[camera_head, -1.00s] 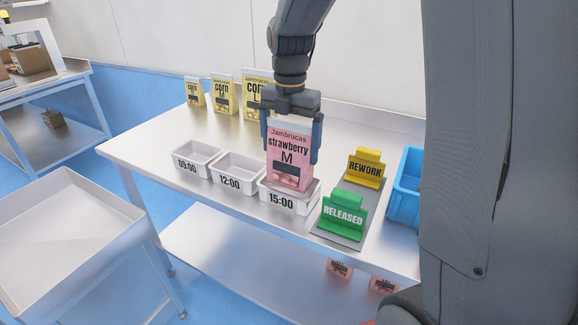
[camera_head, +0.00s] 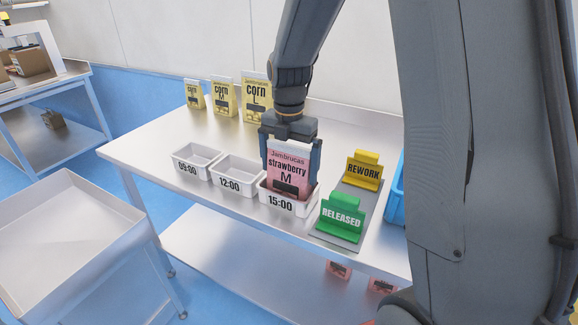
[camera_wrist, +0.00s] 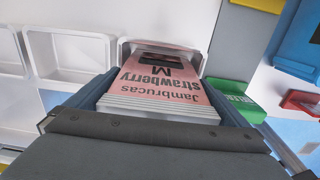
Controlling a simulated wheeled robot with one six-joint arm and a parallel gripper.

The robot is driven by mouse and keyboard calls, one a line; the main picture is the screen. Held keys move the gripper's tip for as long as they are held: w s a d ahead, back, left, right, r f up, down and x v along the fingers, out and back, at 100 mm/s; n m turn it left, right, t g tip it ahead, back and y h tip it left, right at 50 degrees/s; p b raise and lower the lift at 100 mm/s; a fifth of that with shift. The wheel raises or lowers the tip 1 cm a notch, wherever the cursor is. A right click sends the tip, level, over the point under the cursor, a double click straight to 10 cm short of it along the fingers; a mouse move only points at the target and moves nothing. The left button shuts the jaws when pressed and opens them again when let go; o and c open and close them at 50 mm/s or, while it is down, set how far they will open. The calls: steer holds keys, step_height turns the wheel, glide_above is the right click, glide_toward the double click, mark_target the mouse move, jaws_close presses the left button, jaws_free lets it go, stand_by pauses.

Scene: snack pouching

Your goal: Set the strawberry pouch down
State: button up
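The pink strawberry M pouch (camera_head: 289,172) is upright between the fingers of my gripper (camera_head: 291,162), which are against its sides. Its lower part is down inside the white 15:00 bin (camera_head: 288,206), behind the front wall. Whether the pouch touches the bin floor is hidden. In the wrist view the pouch (camera_wrist: 163,80) lies between both fingers, with the bin rim (camera_wrist: 190,55) around its far end.
The white 12:00 bin (camera_head: 231,183) and 09:00 bin (camera_head: 188,169) stand empty to the left. The green RELEASED sign (camera_head: 341,216) and yellow REWORK sign (camera_head: 363,170) stand close on the right. Several yellow corn pouches (camera_head: 225,97) stand at the back of the table.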

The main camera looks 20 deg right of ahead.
steer(key=shift+r, duration=0.1)
step_height(320, 180, up, 12)
steer(key=b, duration=0.2)
steer(key=shift+r+b, duration=0.1)
steer(key=shift+b, duration=0.25)
stand_by(0.3)
